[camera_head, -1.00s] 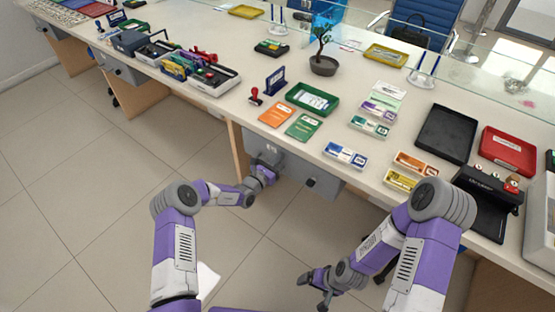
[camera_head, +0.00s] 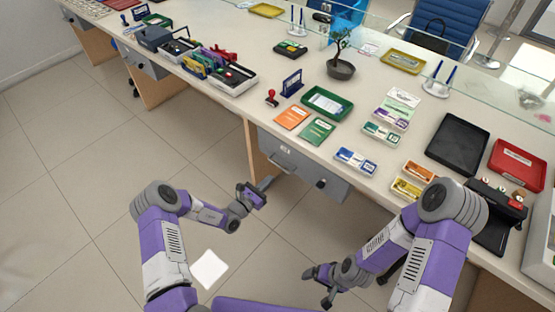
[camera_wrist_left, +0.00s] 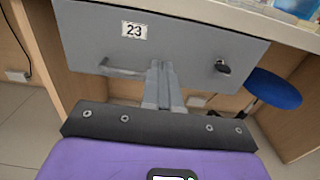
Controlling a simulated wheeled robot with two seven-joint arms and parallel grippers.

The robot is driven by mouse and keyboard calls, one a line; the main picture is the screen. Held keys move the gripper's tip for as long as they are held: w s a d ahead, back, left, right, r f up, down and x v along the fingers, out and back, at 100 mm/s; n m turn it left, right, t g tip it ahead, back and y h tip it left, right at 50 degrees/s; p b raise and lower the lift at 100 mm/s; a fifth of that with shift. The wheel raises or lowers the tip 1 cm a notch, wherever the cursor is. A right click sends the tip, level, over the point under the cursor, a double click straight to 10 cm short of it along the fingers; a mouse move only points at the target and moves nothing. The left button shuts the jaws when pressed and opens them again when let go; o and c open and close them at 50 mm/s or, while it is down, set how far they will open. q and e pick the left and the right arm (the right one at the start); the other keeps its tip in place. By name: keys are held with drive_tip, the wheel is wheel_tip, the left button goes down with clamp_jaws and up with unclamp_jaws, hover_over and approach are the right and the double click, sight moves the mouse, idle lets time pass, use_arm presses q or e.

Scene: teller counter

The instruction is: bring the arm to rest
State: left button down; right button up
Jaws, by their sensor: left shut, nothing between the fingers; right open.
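My left gripper (camera_head: 266,184) is shut and empty, held low in front of the counter. In the left wrist view its closed fingers (camera_wrist_left: 163,85) point toward the grey drawer front (camera_wrist_left: 160,45) numbered 23, in front of its lower edge near the bar handle (camera_wrist_left: 122,70). The gap between fingertips and drawer is hard to judge, but in the head view the gripper is on the near side of the grey drawer (camera_head: 300,168). My right gripper (camera_head: 313,286) hangs low over the floor at the lower middle, open and empty.
The counter (camera_head: 240,113) carries a green tray (camera_head: 346,111), orange and green booklets, banknote bundles, a black tray (camera_head: 457,143) and a red box (camera_head: 517,163). A blue stool seat (camera_wrist_left: 274,88) is right of the drawer. Tiled floor left of my left arm is clear.

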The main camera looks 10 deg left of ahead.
use_arm(q)
drive_tip(key=shift+s, duration=0.15)
drive_tip(key=s+d+f+m+g+h, duration=0.35)
drive_tip(key=s+d+m+g, duration=0.35)
drive_tip(key=s+d+g, duration=0.3)
drive_tip(key=s+f+m+g+y, duration=0.3)
drive_tip(key=s+m+g, duration=0.4)
drive_tip(key=s, duration=0.8)
drive_tip(key=s+a+m+t+y, duration=0.2)
drive_tip(key=s+a+m+y, duration=0.4)
drive_tip(key=m, duration=0.7)
drive_tip(key=shift+a, duration=0.7)
